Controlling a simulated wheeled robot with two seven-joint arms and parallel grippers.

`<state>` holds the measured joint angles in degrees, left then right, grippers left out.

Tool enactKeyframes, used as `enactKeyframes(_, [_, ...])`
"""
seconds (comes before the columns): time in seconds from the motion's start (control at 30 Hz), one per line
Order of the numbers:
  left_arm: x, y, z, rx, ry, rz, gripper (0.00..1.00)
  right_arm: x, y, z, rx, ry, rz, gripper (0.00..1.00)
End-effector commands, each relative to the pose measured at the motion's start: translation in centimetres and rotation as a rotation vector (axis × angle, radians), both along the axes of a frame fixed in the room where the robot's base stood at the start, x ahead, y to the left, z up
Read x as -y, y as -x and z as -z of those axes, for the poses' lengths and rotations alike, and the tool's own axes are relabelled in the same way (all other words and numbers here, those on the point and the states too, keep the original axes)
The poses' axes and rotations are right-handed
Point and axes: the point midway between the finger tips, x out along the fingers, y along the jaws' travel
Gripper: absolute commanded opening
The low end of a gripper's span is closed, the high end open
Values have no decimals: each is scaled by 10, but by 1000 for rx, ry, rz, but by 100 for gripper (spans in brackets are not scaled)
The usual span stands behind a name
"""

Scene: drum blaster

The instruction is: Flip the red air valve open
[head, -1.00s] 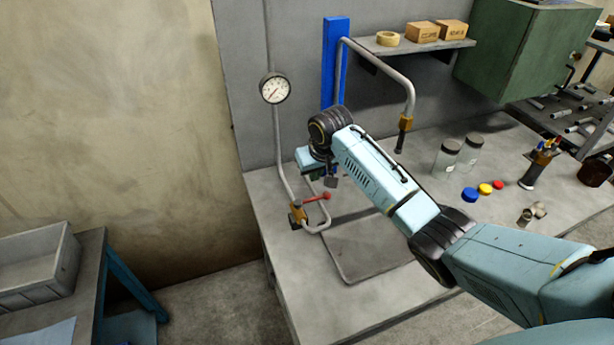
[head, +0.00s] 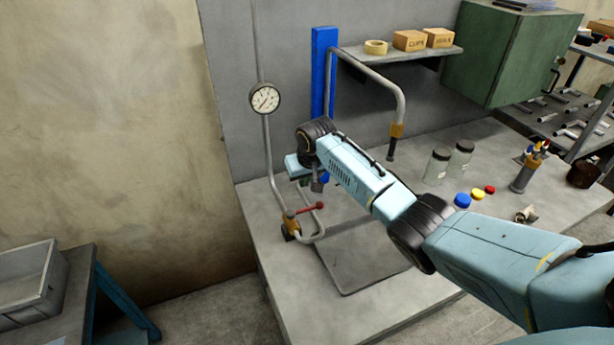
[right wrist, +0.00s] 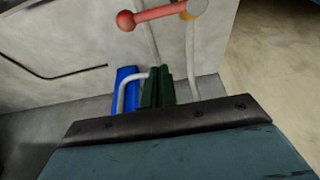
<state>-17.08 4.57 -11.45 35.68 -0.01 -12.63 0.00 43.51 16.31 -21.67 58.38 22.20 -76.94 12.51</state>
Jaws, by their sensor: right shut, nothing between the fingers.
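The red air valve handle (head: 306,210) is a thin red lever with a ball end, on a brass valve body (head: 291,226) in the grey pipe. The lever points right, roughly level, across the pipe below it. In the right wrist view the red handle (right wrist: 155,15) lies at the top edge, beyond the fingertips. My right gripper (head: 318,186) is just above the ball end and looks apart from it. Its green fingers (right wrist: 158,82) are shut and empty. My left gripper is not in view.
A gauge (head: 265,98) stands on the pipe above the valve. A blue post (head: 322,70) and a bent pipe (head: 385,80) rise behind my arm. A dark plate (head: 360,262) lies on the bench. Jars (head: 437,165) and coloured caps (head: 462,200) stand to the right.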

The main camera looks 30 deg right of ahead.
Motion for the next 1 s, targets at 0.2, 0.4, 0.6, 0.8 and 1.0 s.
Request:
enactKeyframes(0.2, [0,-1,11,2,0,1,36,0,-11,30,-1,-1,1,0])
enactKeyframes(0.4, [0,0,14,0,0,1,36,1,-13,46,-2,0,-1,0])
enactKeyframes(0.6, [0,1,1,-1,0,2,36,0,6,46,1,0,-3,0])
enactKeyframes(0.8, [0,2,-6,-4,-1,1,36,-1,20,50,0,0,-1,0])
enactKeyframes(1.0, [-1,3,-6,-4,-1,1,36,-2,23,51,1,0,-1,0])
